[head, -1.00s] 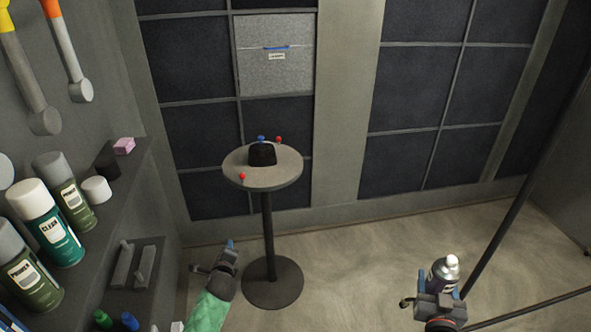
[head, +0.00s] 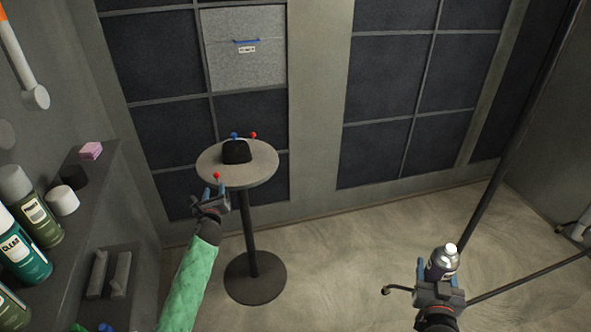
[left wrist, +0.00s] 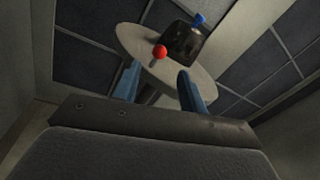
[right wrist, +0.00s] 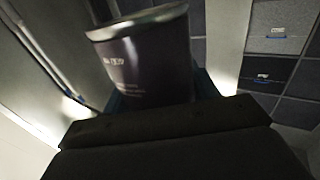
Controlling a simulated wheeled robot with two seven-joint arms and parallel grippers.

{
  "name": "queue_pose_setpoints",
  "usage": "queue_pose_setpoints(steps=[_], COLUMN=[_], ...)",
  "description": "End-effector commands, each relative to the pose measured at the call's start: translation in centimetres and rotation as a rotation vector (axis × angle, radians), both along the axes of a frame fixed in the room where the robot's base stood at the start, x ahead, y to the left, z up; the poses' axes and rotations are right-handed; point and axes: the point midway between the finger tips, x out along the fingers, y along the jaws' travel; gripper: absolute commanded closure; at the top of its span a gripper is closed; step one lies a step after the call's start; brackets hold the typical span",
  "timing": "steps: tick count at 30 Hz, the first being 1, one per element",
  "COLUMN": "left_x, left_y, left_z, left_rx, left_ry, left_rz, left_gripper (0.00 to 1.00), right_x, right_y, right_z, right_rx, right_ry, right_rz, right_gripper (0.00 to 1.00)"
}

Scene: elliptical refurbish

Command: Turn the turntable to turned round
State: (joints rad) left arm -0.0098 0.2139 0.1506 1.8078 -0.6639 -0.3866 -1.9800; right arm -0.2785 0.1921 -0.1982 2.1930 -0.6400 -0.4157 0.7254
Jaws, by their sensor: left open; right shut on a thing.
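The turntable (head: 262,165) is a round grey top on a thin dark post with a round base. A black block (head: 237,151) stands on it. Red knobs stand near its rim, one at the front (head: 217,176) and one at the back right (head: 253,135), with a blue knob (head: 234,135) at the back. My left gripper (head: 214,190) is open at the front left rim, close to the front red knob. In the left wrist view this red knob (left wrist: 159,52) shows between and beyond the blue fingertips. My right gripper (head: 441,277) is shut on a spray can (right wrist: 150,65), held upright.
A shelf (head: 95,205) at the left holds spray cans (head: 22,247), a pink block (head: 91,151) and caps. A dark slanted pole (head: 507,140) stands at the right. Open floor (head: 340,250) lies between my arms.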

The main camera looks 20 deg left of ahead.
Motion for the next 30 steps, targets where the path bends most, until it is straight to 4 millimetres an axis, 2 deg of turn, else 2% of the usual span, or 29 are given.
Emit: queue_pose_setpoints(steps=[9,16,22,30], left_x=[4.5,7.2,8.4,8.7], left_y=[1.9,3.0,3.5,3.6], left_z=[-0.2,-0.2,-0.1,0.0], left_rx=[-0.002,-0.002,-0.002,-0.003], left_ry=[0.0,0.0,0.0,0.001], left_rz=[0.001,0.001,0.0,-0.001], left_gripper=[0.58,0.58,0.58,0.58], right_x=[0.0,0.0,0.0,0.0], right_y=[0.0,0.0,0.0,0.0], right_z=[-1.5,-2.4,-2.8,-2.8], right_rx=[0.0,0.0,0.0,0.0], right_ry=[-0.001,-0.001,-0.001,-0.001], right_rz=[0.0,0.0,0.0,0.0], right_gripper=[0.68,0.68,0.68,0.68])
